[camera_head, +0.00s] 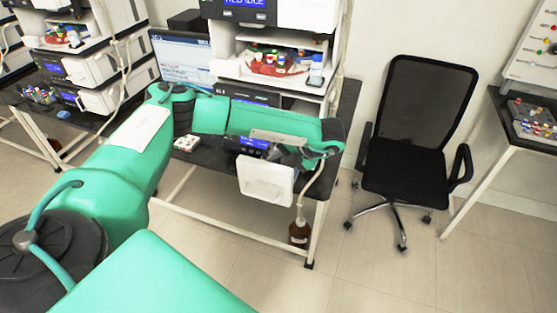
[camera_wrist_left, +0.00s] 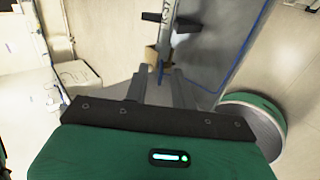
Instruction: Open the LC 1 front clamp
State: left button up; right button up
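The LC stack (camera_head: 272,22) with a blue display stands on the dark bench in the head view. A white door-like panel (camera_head: 265,180) juts out low at its front, beside a small blue display (camera_head: 253,142). I cannot make out the front clamp; my left arm covers much of the lower stack. My left gripper (camera_head: 305,155) is at the stack's lower front, by the panel's top right. In the left wrist view its two fingers (camera_wrist_left: 163,80) look apart, with a small brownish thing near the tips. I cannot tell whether they touch it. My right gripper is out of view.
A black office chair (camera_head: 415,130) stands to the right of the bench. A brown bottle (camera_head: 299,232) with a tube hangs or stands by the bench leg. A monitor (camera_head: 182,58) and a white vial tray (camera_head: 187,143) are behind my arm. Open floor lies in front.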

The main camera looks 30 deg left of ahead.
pick_arm(q)
grip_shut()
jog(key=shift+a, duration=0.1)
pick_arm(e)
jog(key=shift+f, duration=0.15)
